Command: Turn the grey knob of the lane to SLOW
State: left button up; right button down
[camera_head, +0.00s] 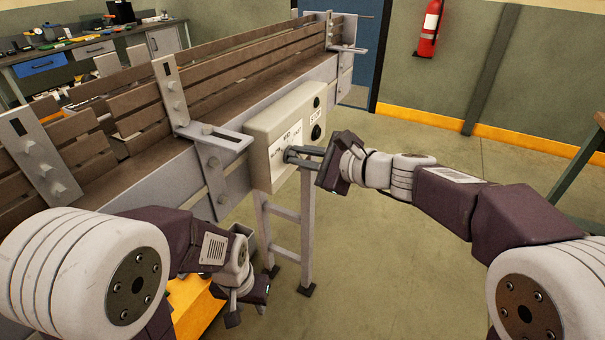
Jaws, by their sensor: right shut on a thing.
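A cream control box (258,128) is fixed to the side of the lane. Its front has a white label panel on which MID can be read, and a STOP label near dark round buttons at its right end. My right gripper (291,155) reaches in from the right and is shut at the front of the box, on the grey knob. The fingers largely hide the knob, so its pointing direction cannot be made out. My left gripper (248,306) hangs low below the lane, left of the box's legs, with its fingers apart and empty.
The slatted lane (235,90) with metal brackets runs from lower left to the back. A grey stand (305,230) is under the box. A yellow thing (195,310) lies below the lane. A workbench is back left, a fire extinguisher (430,28) back right.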

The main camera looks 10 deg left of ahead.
pick_arm(q)
jog(key=shift+f+b, duration=0.85)
jog(key=shift+f, duration=0.5)
pick_arm(e)
jog(key=shift+s+f+n, duration=0.1)
jog(key=shift+n, duration=0.3)
jog(key=shift+t, duration=0.3)
jog(key=c, duration=1.4)
grip_release()
pick_arm(q)
jog(key=shift+r+p, duration=0.35)
pick_arm(e)
jog(key=v, duration=0.9)
